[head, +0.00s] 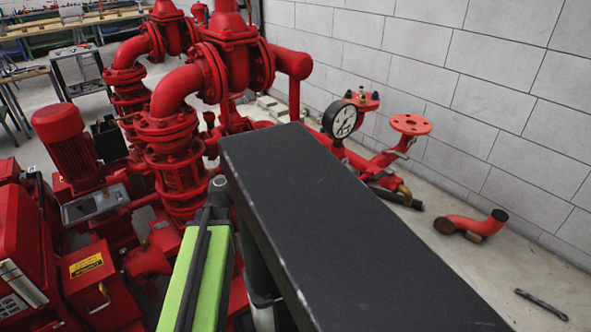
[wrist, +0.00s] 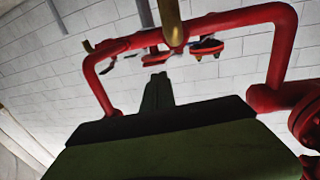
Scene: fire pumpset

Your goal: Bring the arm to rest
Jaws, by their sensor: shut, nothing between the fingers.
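My gripper (wrist: 158,88) shows in the wrist view as a dark, narrow shape pointing up the picture, shut and empty. The wide dark and green part below it is my own arm. In the wrist view the gripper stands in front of a red pipe frame (wrist: 240,17) and appears apart from it. In the head view my black and green arm crosses the middle and lower part of the picture. The gripper's fingertips cannot be made out there.
Red pumps and valves (head: 180,130) stand close to the left of my arm. A pressure gauge (head: 340,120) and a round flange (head: 411,124) are behind it. A loose red elbow (head: 470,224) and a dark tool (head: 541,304) lie on the floor by the block wall (head: 450,100).

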